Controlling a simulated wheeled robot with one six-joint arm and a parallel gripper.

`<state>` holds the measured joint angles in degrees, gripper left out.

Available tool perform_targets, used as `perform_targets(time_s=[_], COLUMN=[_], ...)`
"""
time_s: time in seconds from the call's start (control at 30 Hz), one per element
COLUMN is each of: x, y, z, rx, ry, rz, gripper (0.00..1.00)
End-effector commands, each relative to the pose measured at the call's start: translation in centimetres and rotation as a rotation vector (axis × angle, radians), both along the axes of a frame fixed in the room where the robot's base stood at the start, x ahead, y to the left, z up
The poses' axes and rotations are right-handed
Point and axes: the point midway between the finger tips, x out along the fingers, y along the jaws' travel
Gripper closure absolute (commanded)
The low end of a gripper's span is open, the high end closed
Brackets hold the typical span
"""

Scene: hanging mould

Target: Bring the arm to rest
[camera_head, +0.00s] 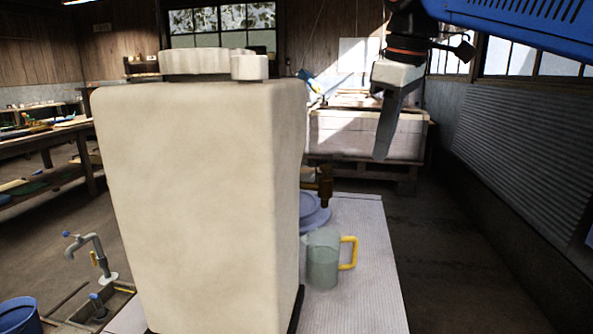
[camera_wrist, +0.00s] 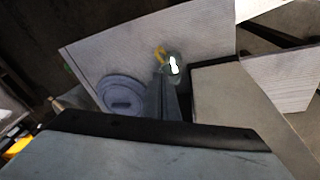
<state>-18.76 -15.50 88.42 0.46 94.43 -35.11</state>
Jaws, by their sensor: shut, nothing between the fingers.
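My gripper (camera_head: 381,157) hangs at the upper right in the head view, pointing down, with its long grey fingers together. It is shut and empty, apart from everything on the white table (camera_head: 372,235). In the wrist view the fingers (camera_wrist: 165,75) point toward the table top, and a clear mug (camera_wrist: 174,70) shows behind their tips. In the head view the mug (camera_head: 322,262) stands upright on the table with its yellow handle to the right. The blue arm link at the top right is mine.
A large cream container (camera_head: 200,195) with a ribbed cap (camera_head: 194,61) fills the left-centre and hides part of the table. A blue-grey round thing (camera_head: 314,213) lies behind the mug. A pale crate (camera_head: 365,134) stands farther back. Corrugated wall (camera_head: 530,140) lines the right.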

Motion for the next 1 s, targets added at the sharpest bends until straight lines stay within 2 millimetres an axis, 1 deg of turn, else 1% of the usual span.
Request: perform_targets(time_s=[0.03, 0.17, 0.2, 0.27, 0.3, 0.37, 0.4, 0.47, 0.5, 0.57, 0.6, 0.7, 0.8, 0.83, 0.9, 1.0], x=[-0.9, -2.8, -3.4, -4.5, -5.2, -6.3, -7.1, -8.3, -9.2, -10.5, -11.3, -13.2, -14.6, -14.8, -15.4, -15.7], y=[-1.3, -3.9, -4.7, -5.8, -6.5, -7.5, -8.2, -9.1, -9.7, -10.5, -11.0, -11.9, -12.5, -12.7, -12.8, -13.0], z=[-1.7, -6.4, -8.0, -10.3, -12.0, -14.5, -16.2, -18.8, -20.7, -23.4, -25.1, -29.0, -31.9, -32.5, -33.6, -34.3], rx=[0.01, 0.04, 0.05, 0.065, 0.075, 0.091, 0.101, 0.117, 0.128, 0.145, 0.155, 0.18, 0.199, 0.204, 0.21, 0.216], ry=[-0.007, -0.03, -0.038, -0.049, -0.056, -0.069, -0.076, -0.088, -0.095, -0.107, -0.115, -0.132, -0.145, -0.148, -0.152, -0.156], rz=[-0.057, -0.206, -0.253, -0.32, -0.365, -0.434, -0.48, -0.546, -0.592, -0.657, -0.699, -0.789, -0.854, -0.868, -0.892, -0.909], gripper=[1.0, 1.0, 1.0, 1.0, 1.0, 1.0, 1.0, 1.0, 1.0, 1.0, 1.0, 1.0, 1.0, 1.0, 1.0, 1.0])
